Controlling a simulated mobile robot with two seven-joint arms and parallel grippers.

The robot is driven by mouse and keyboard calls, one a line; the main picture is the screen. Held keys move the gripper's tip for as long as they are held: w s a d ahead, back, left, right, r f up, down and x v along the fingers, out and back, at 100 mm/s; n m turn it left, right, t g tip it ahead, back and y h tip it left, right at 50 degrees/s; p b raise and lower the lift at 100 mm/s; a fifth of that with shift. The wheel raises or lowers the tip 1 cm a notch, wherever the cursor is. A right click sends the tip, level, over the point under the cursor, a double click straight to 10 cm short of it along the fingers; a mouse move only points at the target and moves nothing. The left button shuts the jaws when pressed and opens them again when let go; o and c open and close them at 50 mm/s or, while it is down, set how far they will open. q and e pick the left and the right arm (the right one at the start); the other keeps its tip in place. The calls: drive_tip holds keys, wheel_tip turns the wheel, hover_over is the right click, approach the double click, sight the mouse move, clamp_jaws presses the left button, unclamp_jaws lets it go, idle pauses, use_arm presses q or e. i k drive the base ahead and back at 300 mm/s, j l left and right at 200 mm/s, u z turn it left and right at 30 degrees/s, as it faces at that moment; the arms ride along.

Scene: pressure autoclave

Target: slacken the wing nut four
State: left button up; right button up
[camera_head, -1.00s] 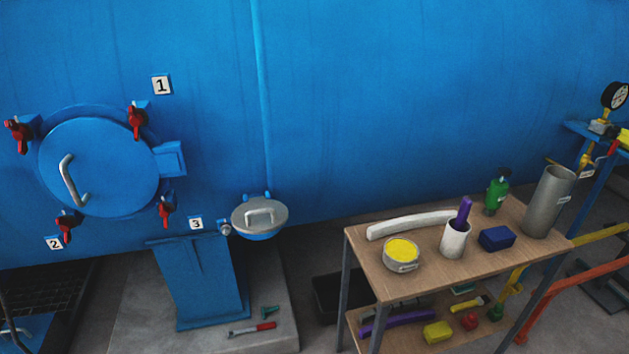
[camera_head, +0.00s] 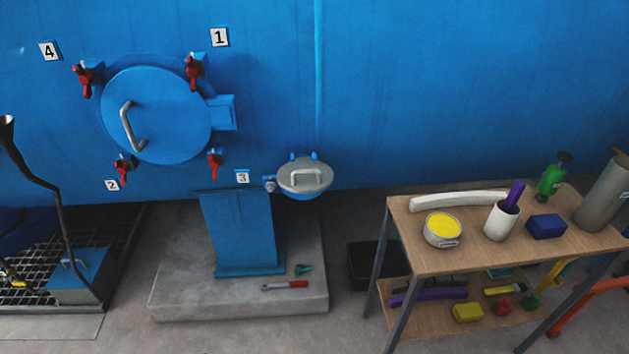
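Wing nut four (camera_head: 85,78) is the red one at the upper left of the round blue door (camera_head: 160,115), beside the number 4 plate (camera_head: 50,51). The other red wing nuts are wing nut one (camera_head: 194,71) at the upper right, wing nut two (camera_head: 123,170) at the lower left and wing nut three (camera_head: 215,163) at the lower right. The door lies against the blue vessel and has a grey bar handle (camera_head: 130,128). I cannot tell how tight any nut is. Neither of my grippers is in view.
A wooden cart (camera_head: 480,262) with pots and tools stands at the right. A floor grating (camera_head: 35,260) lies at the lower left.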

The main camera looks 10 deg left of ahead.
sight(85, 77)
drive_tip(key=u, duration=1.4)
